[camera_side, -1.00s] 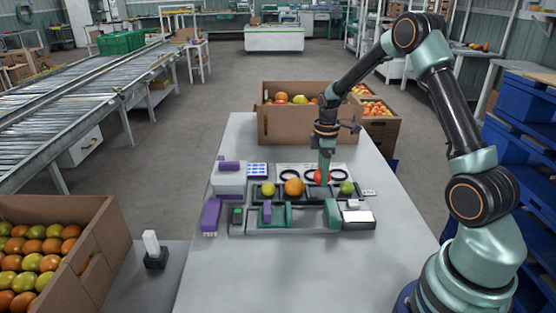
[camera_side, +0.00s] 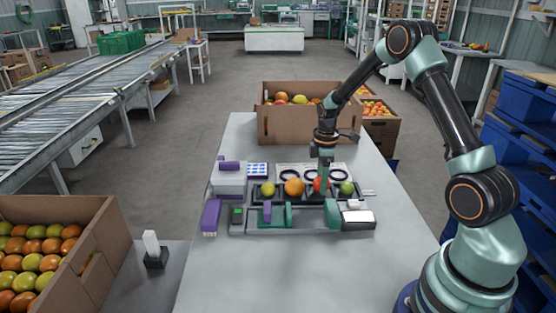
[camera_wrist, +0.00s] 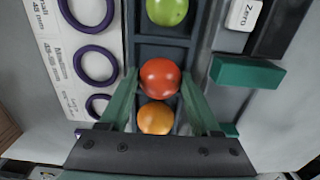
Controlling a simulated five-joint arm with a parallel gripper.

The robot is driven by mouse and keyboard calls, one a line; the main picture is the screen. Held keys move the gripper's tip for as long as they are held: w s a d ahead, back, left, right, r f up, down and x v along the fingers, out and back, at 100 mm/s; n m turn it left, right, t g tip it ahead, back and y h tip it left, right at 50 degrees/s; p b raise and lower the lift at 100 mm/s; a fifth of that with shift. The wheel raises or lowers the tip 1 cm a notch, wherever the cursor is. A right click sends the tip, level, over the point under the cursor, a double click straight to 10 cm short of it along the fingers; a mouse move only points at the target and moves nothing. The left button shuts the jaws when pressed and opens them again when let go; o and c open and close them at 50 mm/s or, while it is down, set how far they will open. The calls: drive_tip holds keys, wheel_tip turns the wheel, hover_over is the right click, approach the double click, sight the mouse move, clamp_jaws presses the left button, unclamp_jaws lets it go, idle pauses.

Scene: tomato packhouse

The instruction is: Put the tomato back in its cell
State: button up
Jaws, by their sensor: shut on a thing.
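A red tomato (camera_side: 319,184) is between the fingers of my gripper (camera_side: 323,177), low at the dark tray (camera_side: 308,202). In the side view it stands between an orange tomato (camera_side: 294,187) and a green one (camera_side: 347,188). In the wrist view my gripper (camera_wrist: 160,82) is shut on the red tomato (camera_wrist: 160,75), with a green finger on each side. The orange tomato (camera_wrist: 155,119) lies close to it, and bare dark tray (camera_wrist: 162,48) shows between it and the green tomato (camera_wrist: 167,10). I cannot tell whether its underside touches the cell floor.
A yellow-green tomato (camera_side: 268,190) sits at the tray's left end. A grey device with green jaws (camera_side: 332,214) stands just in front of the tray. A sheet with dark rings (camera_side: 289,173) lies behind. The table's front (camera_side: 300,275) is clear.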

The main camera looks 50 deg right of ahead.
drive_tip(key=shift+f, duration=0.55)
drive_tip(key=o, duration=1)
drive_tip(key=c, duration=0.3)
drive_tip(key=shift+c, duration=0.2)
drive_tip(key=shift+r, duration=3.55)
